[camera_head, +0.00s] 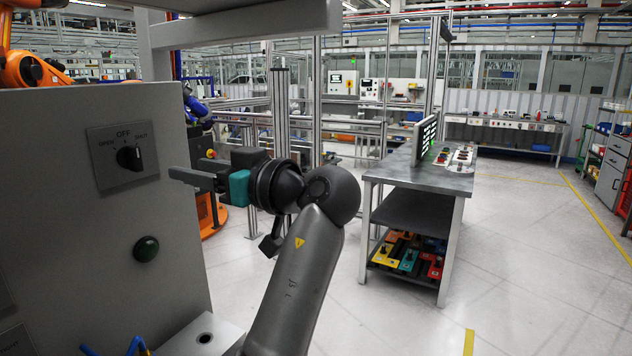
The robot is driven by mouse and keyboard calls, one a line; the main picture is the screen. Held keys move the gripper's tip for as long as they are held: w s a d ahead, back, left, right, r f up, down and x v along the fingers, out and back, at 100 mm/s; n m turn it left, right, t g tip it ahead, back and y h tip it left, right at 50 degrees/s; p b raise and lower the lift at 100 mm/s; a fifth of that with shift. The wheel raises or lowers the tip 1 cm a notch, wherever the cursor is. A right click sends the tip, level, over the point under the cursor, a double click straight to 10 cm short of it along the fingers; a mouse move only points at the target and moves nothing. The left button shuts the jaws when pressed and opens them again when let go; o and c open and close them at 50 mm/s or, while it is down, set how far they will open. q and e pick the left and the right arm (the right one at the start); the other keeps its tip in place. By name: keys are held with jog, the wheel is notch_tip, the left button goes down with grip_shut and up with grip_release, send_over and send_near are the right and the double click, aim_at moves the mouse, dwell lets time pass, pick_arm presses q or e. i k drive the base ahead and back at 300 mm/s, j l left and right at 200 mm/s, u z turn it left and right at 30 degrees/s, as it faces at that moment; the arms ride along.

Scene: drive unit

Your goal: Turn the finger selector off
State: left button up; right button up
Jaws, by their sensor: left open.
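The finger selector (130,158) is a black knob on a grey plate on the front of a large grey cabinet (60,220) at the left. The plate reads OFF at the top, with smaller labels to either side. The knob's pointer appears tilted to the right of OFF. My left gripper (187,170) is just right of the plate, its fingers pointing left toward the cabinet. It is open and empty, apart from the knob by a visible gap. My right gripper is not in view.
A grey overhang (245,22) juts out above my gripper. A metal workbench (400,170) with a monitor stands to the right. The floor at the right is clear.

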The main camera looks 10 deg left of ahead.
aim_at(129, 157)
jog(key=k+l, duration=0.1)
jog(key=l, duration=0.4)
jog(key=k+l, duration=0.1)
jog(key=l, duration=0.35)
jog(key=k+l, duration=0.1)
jog(key=l, duration=0.4)
